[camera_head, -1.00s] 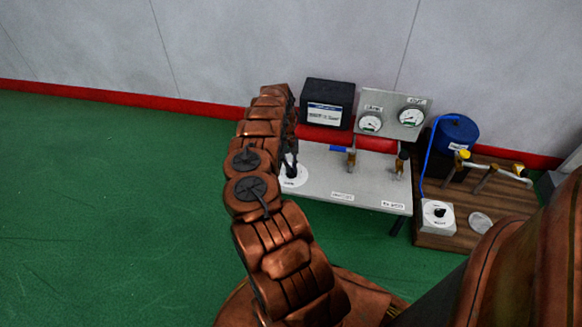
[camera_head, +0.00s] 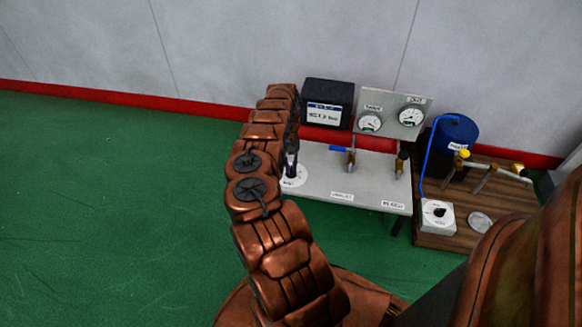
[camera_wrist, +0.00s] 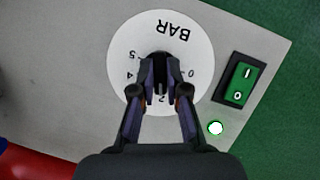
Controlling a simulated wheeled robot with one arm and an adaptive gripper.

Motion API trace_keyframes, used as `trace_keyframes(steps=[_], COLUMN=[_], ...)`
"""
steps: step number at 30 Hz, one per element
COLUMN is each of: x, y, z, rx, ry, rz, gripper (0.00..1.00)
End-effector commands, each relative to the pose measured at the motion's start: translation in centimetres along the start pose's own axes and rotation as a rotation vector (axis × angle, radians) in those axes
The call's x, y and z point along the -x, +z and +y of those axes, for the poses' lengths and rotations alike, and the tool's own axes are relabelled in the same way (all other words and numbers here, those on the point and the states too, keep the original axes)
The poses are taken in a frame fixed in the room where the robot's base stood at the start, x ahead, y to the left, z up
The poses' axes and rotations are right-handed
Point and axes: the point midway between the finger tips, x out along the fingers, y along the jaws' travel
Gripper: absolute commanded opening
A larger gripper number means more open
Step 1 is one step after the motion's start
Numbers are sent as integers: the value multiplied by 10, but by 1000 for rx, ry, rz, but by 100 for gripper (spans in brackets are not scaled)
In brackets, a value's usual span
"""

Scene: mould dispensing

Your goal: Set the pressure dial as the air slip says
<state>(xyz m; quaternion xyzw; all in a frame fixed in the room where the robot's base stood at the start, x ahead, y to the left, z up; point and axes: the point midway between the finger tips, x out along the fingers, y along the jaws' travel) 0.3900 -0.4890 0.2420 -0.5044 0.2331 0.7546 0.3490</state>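The pressure dial (camera_wrist: 120,65) is a round white plate marked BAR, with numbers including 0, 2, 4 and 5, seen upside down in the wrist view. My gripper (camera_wrist: 161,64) is over its centre, with its two dark fingers closed in on either side of the dark knob. In the head view the dial (camera_head: 295,183) shows partly behind my arm at the left end of the grey bench. A black box (camera_head: 327,92) behind the bench bears a white panel (camera_head: 323,114) whose text is too blurred to read surely.
A green rocker switch (camera_wrist: 238,82) and a lit green lamp (camera_wrist: 215,128) lie right of the dial. Two gauges (camera_head: 369,122) (camera_head: 410,117) stand on a back plate. Brass valves (camera_head: 351,160), a blue tank (camera_head: 457,133) and a wooden board (camera_head: 450,240) lie to the right.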

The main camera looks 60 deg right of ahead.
Motion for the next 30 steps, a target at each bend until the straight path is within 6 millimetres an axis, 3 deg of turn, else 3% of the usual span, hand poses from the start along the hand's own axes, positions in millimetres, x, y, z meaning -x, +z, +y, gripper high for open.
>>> trace_keyframes(steps=[7,19,30], x=[0,6,57], y=[0,0,-1], z=[0,0,1], rx=[1,1,0], ry=[0,0,1], rz=[1,0,3], gripper=[39,39,39])
